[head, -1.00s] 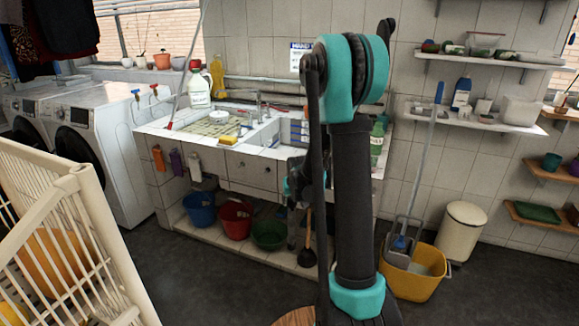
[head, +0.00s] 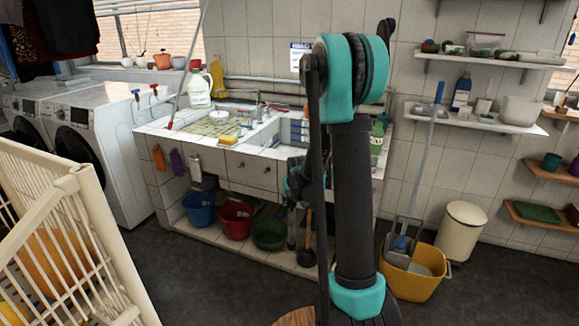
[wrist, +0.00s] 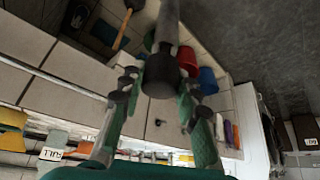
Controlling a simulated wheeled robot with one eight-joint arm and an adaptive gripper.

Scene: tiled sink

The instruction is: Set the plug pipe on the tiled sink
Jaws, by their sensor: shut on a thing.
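The plug pipe (wrist: 168,45) is a grey tube with a dark round end. In the wrist view it runs from the top edge to between the fingers of my gripper (wrist: 160,82), which is shut on it. In the head view my gripper (head: 298,182) is in front of the sink's right part, partly hidden by my arm. The pipe (head: 291,229) seems to hang below it there. The tiled sink (head: 160,131) has a white tiled top with basins and drawers in front. My arm covers part of its right end.
Blue, red and green buckets (head: 236,218) stand on the low shelf under the sink. A white bottle (head: 197,88) and a yellow sponge (head: 228,140) are on the sink top. A yellow mop bucket (head: 413,280) stands right, a cream basket (head: 70,230) front left.

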